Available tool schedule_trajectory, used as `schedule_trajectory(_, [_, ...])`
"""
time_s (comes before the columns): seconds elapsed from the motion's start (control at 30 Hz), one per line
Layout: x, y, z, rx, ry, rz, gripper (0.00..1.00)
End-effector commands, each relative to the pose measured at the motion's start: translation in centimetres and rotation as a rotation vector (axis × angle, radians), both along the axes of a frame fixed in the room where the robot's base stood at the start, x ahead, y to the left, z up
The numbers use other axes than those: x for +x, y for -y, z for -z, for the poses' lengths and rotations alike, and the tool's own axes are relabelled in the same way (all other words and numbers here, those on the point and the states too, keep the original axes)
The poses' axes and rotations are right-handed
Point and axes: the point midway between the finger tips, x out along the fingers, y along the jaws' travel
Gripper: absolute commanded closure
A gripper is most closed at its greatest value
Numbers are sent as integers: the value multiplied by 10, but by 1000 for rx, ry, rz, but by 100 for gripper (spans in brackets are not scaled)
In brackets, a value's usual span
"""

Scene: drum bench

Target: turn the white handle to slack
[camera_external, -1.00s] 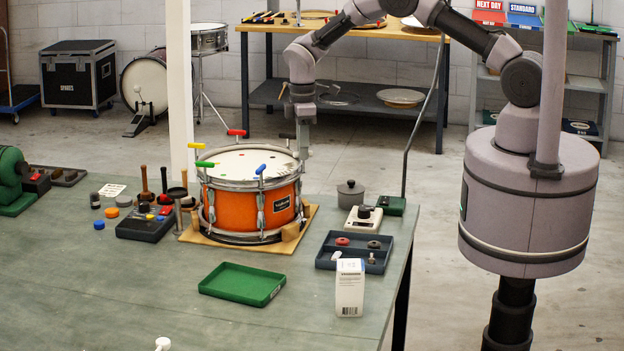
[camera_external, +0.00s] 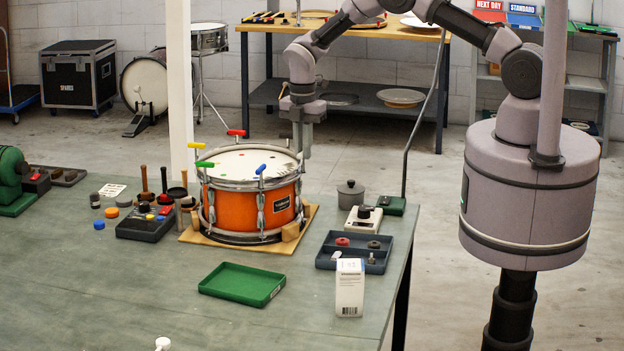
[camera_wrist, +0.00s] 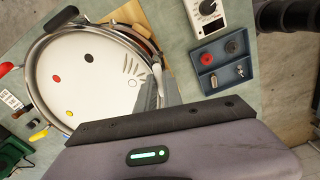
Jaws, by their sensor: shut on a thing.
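The orange drum (camera_external: 250,210) stands on a wooden board, with coloured handles around its top rim. Red (camera_external: 236,132), yellow (camera_external: 196,146), green (camera_external: 205,164) and blue (camera_external: 262,169) ones show. My gripper (camera_external: 303,152) points down at the drum's right rim, shut on the white handle. A dark handle (camera_wrist: 62,18) shows on the rim there.
A blue-grey tray (camera_external: 325,262) with small parts and a white dial box (camera_external: 361,218) stand right of the drum. A green tray (camera_external: 225,290) and a white carton (camera_external: 349,288) are in front. A knob box (camera_external: 146,226) is left. The bench's front left is mostly clear.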

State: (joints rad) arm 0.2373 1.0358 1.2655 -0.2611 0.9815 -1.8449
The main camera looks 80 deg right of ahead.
Motion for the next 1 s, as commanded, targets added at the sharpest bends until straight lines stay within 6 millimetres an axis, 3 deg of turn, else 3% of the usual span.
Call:
schedule_trajectory(0.4, [1,0,-1,-2,3,-175,100])
schedule_trajectory(0.97, [1,0,-1,-2,4,-200,100])
schedule_trajectory(1.0, [1,0,-1,-2,4,-200,83])
